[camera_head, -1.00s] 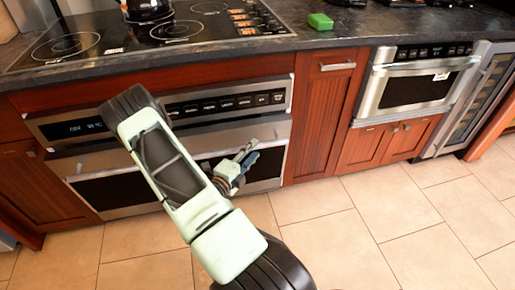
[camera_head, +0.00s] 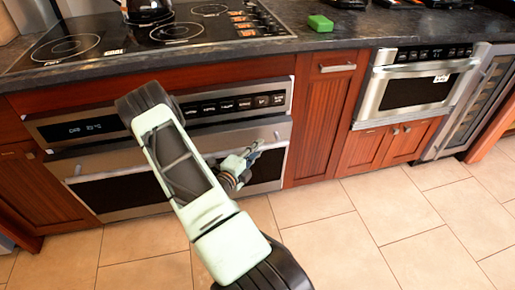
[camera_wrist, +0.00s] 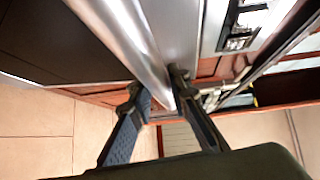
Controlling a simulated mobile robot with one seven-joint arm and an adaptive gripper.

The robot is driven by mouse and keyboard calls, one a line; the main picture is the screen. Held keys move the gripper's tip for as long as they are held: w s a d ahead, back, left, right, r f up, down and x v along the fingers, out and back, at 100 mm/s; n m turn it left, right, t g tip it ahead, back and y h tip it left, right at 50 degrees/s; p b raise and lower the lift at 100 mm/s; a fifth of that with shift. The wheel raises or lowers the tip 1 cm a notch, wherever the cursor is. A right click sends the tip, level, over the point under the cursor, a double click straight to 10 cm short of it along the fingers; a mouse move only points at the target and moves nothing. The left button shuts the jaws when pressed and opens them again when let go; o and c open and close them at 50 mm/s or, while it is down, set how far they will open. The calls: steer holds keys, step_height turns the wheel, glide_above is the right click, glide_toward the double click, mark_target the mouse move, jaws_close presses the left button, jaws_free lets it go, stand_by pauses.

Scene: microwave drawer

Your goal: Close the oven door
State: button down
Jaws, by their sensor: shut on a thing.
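The oven (camera_head: 190,140) is built in under the cooktop at the left of the head view. Its door shows a dark window (camera_head: 125,190) in a silver frame and looks nearly upright; I cannot tell how wide any gap is. The long silver door handle (camera_wrist: 130,40) runs down the wrist view and passes between my fingers. My gripper (camera_head: 253,150) is at the right part of the door. In the wrist view my gripper (camera_wrist: 160,97) is shut on the handle, a finger on each side. My arm hides the middle of the door in the head view.
A black cooktop (camera_head: 110,40) with a dark kettle (camera_head: 148,10) lies above the oven. A green block (camera_head: 320,23) sits on the counter. A microwave drawer (camera_head: 415,90) stands to the right. The tiled floor (camera_head: 350,230) in front is clear.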

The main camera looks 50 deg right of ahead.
steer(key=w+d, duration=0.1)
steer(key=w+d+r, duration=0.1)
steer(key=w, duration=0.1)
steer(key=shift+w+d, duration=0.15)
steer(key=shift+w+d+r, duration=0.2)
steer(key=shift+w+r, duration=0.1)
steer(key=shift+w, duration=0.05)
steer(key=c, duration=2)
jaws_free()
steer(key=shift+w, duration=0.1)
steer(key=shift+o, duration=0.9)
steer(key=shift+f, duration=0.1)
glide_toward(255, 135)
steer(key=v, duration=0.2)
steer(key=shift+a, duration=0.35)
